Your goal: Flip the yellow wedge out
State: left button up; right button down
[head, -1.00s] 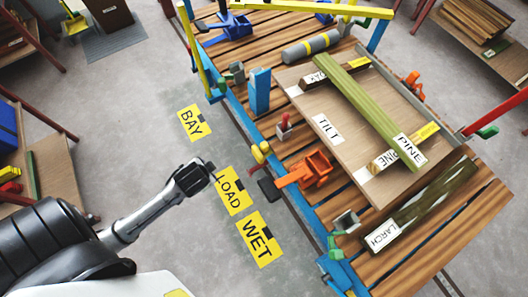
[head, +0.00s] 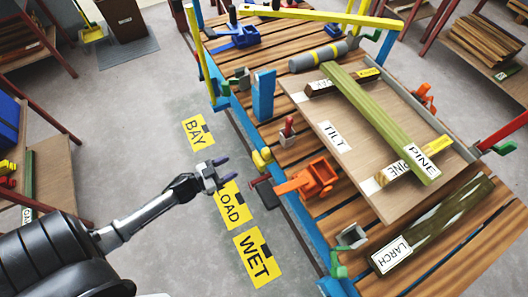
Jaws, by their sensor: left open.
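A small yellow piece (head: 261,159), which looks like the yellow wedge, sits at the near left edge of the slatted cart (head: 237,119), beside the blue side rail. Its exact shape is too small to make out. My left gripper (head: 222,172) is open and empty, above the floor over the LOAD sign. Its fingers point right toward the yellow piece, with a clear gap between them. My right gripper is not in view.
A dark pedal-like part (head: 265,193) and an orange clamp (head: 308,180) are close to the yellow piece. A blue post (head: 263,94) stands farther along the rail. The TILT board (head: 345,165) carries a PINE beam (head: 380,120). A LARCH beam (head: 430,225) lies nearer.

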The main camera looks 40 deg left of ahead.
aim_at(262, 153)
pick_arm(q)
jog(key=shift+n+h, duration=0.3)
jog(key=shift+h, duration=0.1)
jog(key=b+x, duration=0.1)
jog(key=x, duration=0.3)
jog(key=b+x, duration=0.1)
jog(key=x, duration=0.3)
jog(key=b+x, duration=0.1)
jog(key=x, duration=0.3)
jog(key=shift+w+d+r, duration=0.15)
jog(key=shift+d+r, duration=0.2)
jog(key=shift+d, duration=0.1)
jog(key=shift+w+d, duration=0.2)
jog(key=shift+w, duration=0.4)
jog(key=shift+c, duration=0.2)
jog(key=c, duration=0.8)
grip_shut()
